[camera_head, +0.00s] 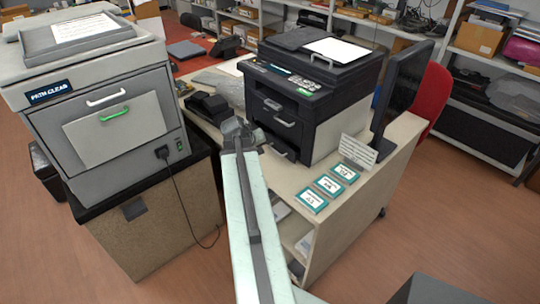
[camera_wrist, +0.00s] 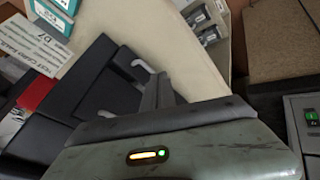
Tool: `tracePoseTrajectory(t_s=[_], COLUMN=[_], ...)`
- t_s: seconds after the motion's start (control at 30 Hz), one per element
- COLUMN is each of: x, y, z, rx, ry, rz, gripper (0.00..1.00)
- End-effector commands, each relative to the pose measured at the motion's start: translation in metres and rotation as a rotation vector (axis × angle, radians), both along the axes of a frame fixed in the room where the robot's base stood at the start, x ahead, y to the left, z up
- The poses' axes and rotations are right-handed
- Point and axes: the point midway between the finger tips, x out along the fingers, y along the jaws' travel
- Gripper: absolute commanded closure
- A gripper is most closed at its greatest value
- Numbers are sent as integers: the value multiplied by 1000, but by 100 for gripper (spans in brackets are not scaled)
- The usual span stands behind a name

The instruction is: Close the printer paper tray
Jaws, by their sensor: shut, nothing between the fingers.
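A black printer (camera_head: 325,100) with a grey lower body stands on the desk. Its dark front has pale handles, and a low tray front (camera_head: 278,147) shows near the desk top, partly behind my arm; I cannot tell how far it stands out. The black printer also shows at the left in the wrist view (camera_wrist: 75,105), with a pale handle close to the fingers. My gripper (camera_head: 235,125) is shut and empty, in front of the black printer. Its fingers (camera_wrist: 158,92) look close together in the wrist view; contact with the printer cannot be told.
A black device (camera_head: 208,107) lies left of my gripper.

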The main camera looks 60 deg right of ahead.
Motion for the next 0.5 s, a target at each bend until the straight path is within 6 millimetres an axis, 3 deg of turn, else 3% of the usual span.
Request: tracePoseTrajectory(t_s=[0.4, 0.5], x=[3, 0], y=[-48, -61], z=[-78, -87], rx=[2, 1], ry=[-1, 0], rz=[0, 0], gripper=[100, 100])
